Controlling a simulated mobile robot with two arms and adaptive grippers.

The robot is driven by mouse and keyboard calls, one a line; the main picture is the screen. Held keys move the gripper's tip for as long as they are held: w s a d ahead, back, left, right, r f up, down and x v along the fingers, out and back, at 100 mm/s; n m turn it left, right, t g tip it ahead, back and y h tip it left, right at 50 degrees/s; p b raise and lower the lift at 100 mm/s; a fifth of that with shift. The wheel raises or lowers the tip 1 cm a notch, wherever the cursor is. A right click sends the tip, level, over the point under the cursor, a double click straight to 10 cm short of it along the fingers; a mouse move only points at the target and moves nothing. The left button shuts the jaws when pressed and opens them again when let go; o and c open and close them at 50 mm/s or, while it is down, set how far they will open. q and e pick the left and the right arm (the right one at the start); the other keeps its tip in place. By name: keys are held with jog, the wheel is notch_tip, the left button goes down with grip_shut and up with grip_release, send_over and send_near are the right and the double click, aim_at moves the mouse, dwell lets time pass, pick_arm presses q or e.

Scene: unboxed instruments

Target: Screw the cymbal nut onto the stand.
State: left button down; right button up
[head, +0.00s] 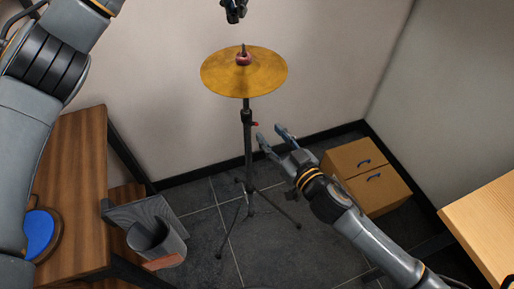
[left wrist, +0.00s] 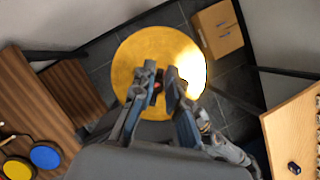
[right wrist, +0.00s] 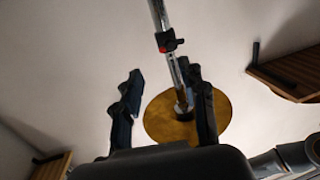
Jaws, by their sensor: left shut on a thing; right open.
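The gold cymbal (head: 222,76) sits level on top of the black stand (head: 247,130), with a red felt (head: 243,59) and the rod tip (head: 243,47) above it. My left gripper (head: 235,14) hangs above the rod, apart from it. In the left wrist view its fingers (left wrist: 161,76) are closed on a small dark thing over the cymbal (left wrist: 130,62), apparently the cymbal nut, mostly hidden by the fingers. My right gripper (head: 272,138) is open and empty below the cymbal, right of the stand's pole. In the right wrist view the pole (right wrist: 158,15) passes beyond its fingers (right wrist: 163,82).
A wooden table with a blue round pad (head: 40,232) is at the left. A grey holder (head: 158,243) stands beside it. Cardboard boxes (head: 365,160) sit by the wall at right, and a light wooden table (head: 490,225) is at the right edge. The floor around the stand's tripod is largely clear.

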aim_at(248, 109)
jog(key=shift+s+a+r+y, duration=0.2)
jog(key=shift+s+r, duration=0.1)
jog(key=shift+r, duration=0.25)
jog(key=shift+s+a+r+y, duration=0.1)
jog(key=shift+s+a+r, duration=0.15)
jog(key=shift+r, duration=0.3)
jog(key=shift+w, duration=0.15)
jog(key=x, duration=1.1)
jog(key=shift+w+a+r, duration=0.1)
jog(key=shift+w+a, duration=0.1)
jog(key=shift+w, duration=0.1)
jog(key=shift+c, duration=0.3)
grip_shut()
